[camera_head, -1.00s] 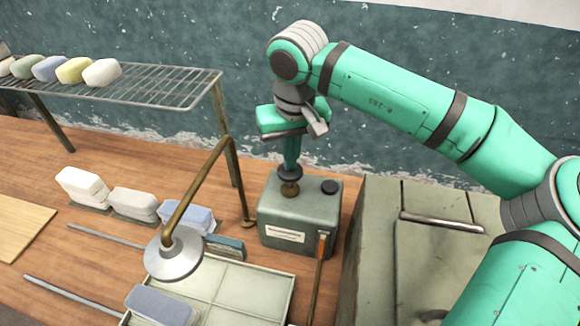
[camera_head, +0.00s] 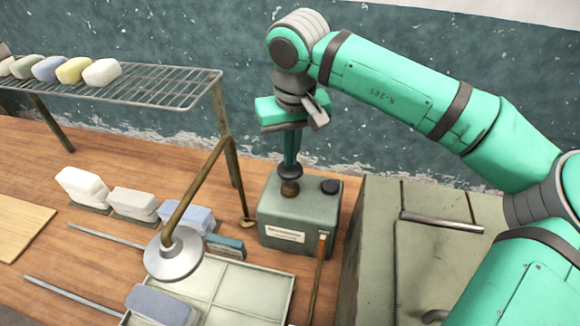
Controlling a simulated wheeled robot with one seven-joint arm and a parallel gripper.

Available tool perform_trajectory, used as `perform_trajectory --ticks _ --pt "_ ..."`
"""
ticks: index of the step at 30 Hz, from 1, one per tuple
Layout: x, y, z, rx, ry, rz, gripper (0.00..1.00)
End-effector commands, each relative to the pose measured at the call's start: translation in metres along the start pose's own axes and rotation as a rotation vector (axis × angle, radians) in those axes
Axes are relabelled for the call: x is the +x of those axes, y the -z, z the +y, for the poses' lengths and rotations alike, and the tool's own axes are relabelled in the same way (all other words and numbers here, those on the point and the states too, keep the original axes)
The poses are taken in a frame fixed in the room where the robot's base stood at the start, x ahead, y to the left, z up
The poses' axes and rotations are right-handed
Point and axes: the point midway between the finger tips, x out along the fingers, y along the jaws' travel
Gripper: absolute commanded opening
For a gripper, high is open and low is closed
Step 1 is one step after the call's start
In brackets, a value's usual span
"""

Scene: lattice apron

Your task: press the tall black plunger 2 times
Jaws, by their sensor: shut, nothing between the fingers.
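The tall black plunger (camera_head: 290,171) stands on a brass collar on top of a grey-green box (camera_head: 300,222), toward its back left. My gripper (camera_head: 291,160) points straight down above the plunger, with its fingers shut and empty. The fingertips are at the plunger's top; whether they touch it or sit just above it I cannot tell. A low, flat black button (camera_head: 330,186) is on the same box, to the right of the plunger.
A lever with a brown handle (camera_head: 319,265) is at the box's front right. A bent brass pipe with a round disc (camera_head: 174,257) stands to the left, over a divided tray (camera_head: 255,290). A wire rack (camera_head: 165,88) with soap bars is at the back left.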

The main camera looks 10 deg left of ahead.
Motion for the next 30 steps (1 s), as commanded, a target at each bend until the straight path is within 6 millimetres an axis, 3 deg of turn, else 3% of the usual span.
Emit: perform_trajectory --ticks 18,30 --pt "-0.047 0.007 0.0 -0.001 -0.001 0.002 0.0" --pt "-0.048 0.007 0.0 -0.001 0.0 0.0 0.0"
